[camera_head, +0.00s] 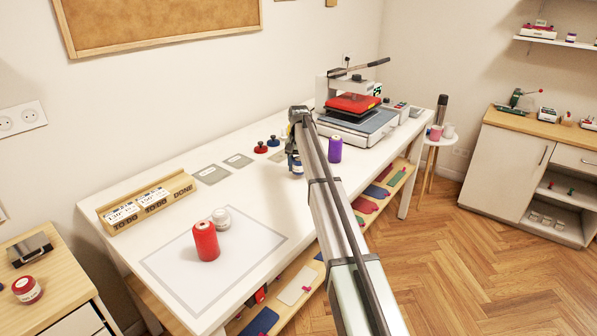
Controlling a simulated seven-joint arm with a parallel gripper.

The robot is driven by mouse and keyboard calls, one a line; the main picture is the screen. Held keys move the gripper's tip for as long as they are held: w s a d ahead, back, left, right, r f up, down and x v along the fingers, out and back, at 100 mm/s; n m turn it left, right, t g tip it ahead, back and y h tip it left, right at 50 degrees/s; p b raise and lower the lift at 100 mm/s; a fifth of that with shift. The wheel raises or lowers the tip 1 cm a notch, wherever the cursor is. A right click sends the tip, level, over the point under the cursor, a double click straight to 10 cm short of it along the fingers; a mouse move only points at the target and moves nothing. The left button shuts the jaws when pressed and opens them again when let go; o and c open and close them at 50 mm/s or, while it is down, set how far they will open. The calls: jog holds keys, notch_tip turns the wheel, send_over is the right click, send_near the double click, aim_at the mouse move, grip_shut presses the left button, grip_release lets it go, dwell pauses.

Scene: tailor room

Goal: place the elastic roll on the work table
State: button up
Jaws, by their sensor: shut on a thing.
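The white work table (155,225) runs along the wall from lower left to upper right. My arm reaches over it from the lower right, and my gripper (295,160) points down over the middle of the table. The gripper is shut on a small pale and blue roll (297,169), which I take to be the elastic roll. Most of it is hidden by the fingers and arm. It is at or just above the tabletop; I cannot tell whether it touches.
A red spool (206,241) and a white-lidded jar (221,218) stand on the near mat. A purple spool (335,149) stands right of the gripper, before the heat press (352,113). A wooden label box (148,203) and grey cards (211,174) lie along the back.

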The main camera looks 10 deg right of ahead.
jog(key=shift+f, duration=1.05)
jog(key=shift+f, duration=0.2)
jog(key=o, duration=1)
notch_tip(320, 180, up, 12)
jog(key=shift+r, duration=0.2)
